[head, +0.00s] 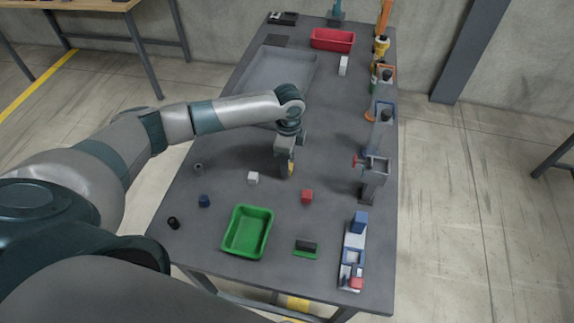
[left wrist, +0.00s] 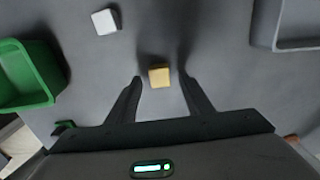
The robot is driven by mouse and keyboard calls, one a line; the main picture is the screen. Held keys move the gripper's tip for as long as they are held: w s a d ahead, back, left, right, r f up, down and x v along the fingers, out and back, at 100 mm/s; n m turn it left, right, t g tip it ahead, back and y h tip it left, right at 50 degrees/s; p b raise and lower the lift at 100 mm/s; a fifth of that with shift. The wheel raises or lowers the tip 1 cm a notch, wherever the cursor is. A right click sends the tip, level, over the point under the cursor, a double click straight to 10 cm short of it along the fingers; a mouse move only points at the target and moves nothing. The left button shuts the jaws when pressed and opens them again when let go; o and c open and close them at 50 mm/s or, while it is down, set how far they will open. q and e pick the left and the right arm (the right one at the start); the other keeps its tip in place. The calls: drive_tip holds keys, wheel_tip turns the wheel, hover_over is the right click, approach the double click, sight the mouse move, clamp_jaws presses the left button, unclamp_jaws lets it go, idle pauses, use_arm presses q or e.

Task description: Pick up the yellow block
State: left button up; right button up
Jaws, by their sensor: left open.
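The yellow block (left wrist: 159,75) lies on the grey table between the two open fingers of my left gripper (left wrist: 150,85) in the left wrist view. The fingers stand apart from it on both sides. In the head view the left gripper (head: 286,172) points down over the middle of the table, and a small part of the yellow block (head: 291,168) shows beside it; the rest is hidden by the gripper. My right gripper does not show in either view.
A white block (head: 253,178), a red block (head: 307,196) and a blue block (head: 204,201) lie nearby. A green tray (head: 229,232) stands at the front. A grey machine stand (head: 374,178) is at the right edge. A large grey tray (head: 262,88) lies behind.

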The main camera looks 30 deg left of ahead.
use_arm(q)
drive_tip(key=shift+f, duration=0.6)
drive_tip(key=c, duration=1.1)
drive_tip(key=shift+r, duration=0.1)
drive_tip(key=shift+r+b, duration=0.3)
drive_tip(key=shift+r, duration=0.2)
wheel_tip(320, 180, up, 2)
drive_tip(key=shift+r+b, duration=0.15)
drive_tip(key=shift+b, duration=0.45)
drive_tip(key=d+r+b, duration=0.1)
drive_tip(key=d+r, duration=0.1)
drive_tip(key=d, duration=0.2)
drive_tip(key=s+d+r+b, duration=0.1)
drive_tip(key=d+r, duration=0.2)
drive_tip(key=d+r+b, duration=0.1)
drive_tip(key=d+r, duration=0.1)
drive_tip(key=d, duration=0.2)
drive_tip(key=shift+s+d+r, duration=0.3)
drive_tip(key=shift+d, duration=0.05)
